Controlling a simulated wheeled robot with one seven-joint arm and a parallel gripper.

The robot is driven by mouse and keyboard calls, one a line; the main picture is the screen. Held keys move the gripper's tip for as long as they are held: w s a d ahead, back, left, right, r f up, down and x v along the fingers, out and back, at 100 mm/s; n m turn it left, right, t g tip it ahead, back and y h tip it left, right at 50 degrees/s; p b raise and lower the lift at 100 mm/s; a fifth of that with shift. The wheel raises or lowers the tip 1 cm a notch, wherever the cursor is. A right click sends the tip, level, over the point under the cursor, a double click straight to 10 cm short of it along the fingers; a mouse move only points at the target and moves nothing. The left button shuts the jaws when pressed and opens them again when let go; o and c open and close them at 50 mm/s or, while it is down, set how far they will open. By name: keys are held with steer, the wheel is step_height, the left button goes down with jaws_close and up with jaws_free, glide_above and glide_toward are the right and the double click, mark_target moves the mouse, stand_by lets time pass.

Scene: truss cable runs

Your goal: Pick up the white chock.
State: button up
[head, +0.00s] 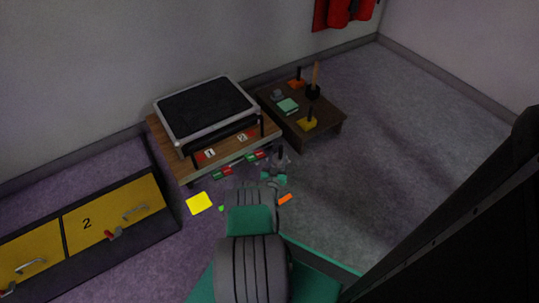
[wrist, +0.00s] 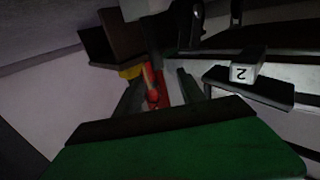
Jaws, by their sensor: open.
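I cannot clearly pick out a white chock in either view. A pale block (wrist: 138,8) at the top edge of the wrist view is cut off, and I cannot tell what it is. My gripper (head: 281,158) is near the front right corner of the wooden table in the head view, small and dark there. In the wrist view its two fingers (wrist: 160,95) stand apart. A red upright thing (wrist: 153,88) shows between them, beyond or at the fingertips; I cannot tell whether it touches them.
A grey-framed black case (head: 207,108) stands on the wooden table (head: 160,140), above plates marked 1 and 2. A low dark table (head: 330,108) holds several small items. Yellow drawers (head: 115,215) stand at left. A yellow square (head: 199,203) lies on the floor. Floor at right is open.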

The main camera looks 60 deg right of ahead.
mark_target(281, 149)
steer(key=b+x, duration=0.1)
steer(key=x, duration=0.1)
steer(key=b+x, duration=0.2)
steer(key=x, duration=0.1)
steer(key=f+b+x, duration=0.1)
steer(key=b+x, duration=0.1)
steer(key=shift+s+d, duration=0.15)
steer(key=shift+d, duration=0.1)
steer(key=shift+d+r, duration=0.15)
jaws_close()
steer(key=shift+r, duration=0.1)
stand_by(0.8)
